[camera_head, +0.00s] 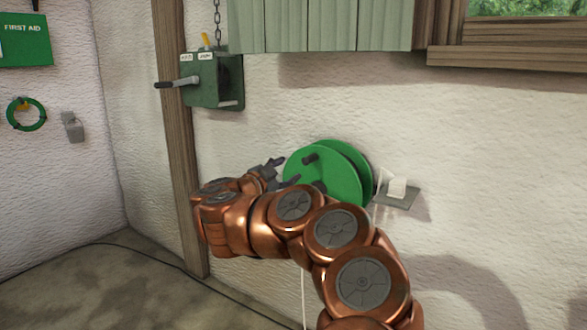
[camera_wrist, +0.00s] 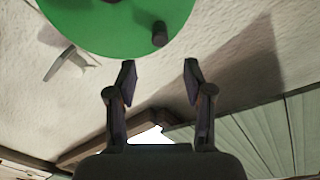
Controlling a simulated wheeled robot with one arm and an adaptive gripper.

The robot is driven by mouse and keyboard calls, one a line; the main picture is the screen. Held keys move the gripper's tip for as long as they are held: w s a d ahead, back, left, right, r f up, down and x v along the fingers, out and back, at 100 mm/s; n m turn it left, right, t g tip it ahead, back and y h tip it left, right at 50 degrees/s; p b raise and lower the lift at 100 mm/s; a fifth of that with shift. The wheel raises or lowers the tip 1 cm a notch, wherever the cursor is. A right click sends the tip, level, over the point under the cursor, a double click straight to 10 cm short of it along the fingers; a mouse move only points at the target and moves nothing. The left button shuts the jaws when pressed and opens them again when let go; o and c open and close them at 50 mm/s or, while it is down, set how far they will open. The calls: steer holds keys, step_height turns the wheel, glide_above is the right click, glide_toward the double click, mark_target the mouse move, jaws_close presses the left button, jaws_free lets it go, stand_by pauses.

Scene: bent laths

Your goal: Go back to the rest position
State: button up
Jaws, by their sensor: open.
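My gripper (camera_head: 279,173) is at the end of my copper-coloured arm, in front of the wall and just left of a green reel (camera_head: 335,178). In the wrist view my gripper (camera_wrist: 160,72) is open, its two dark fingers apart with nothing between them. The green reel (camera_wrist: 105,22) with its dark knob (camera_wrist: 159,34) is beyond the fingertips there. My arm hides the lower part of the reel in the head view.
A green winch box (camera_head: 214,80) with a crank handle (camera_head: 176,83) is mounted by a wooden post (camera_head: 178,140). A small grey bracket (camera_head: 397,193) is right of the reel. A first aid box (camera_head: 25,40) and green ring (camera_head: 26,113) hang at left. The floor (camera_head: 95,290) at lower left is mostly clear, with a dark cable.

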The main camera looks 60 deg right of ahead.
steer(key=shift+a, duration=0.5)
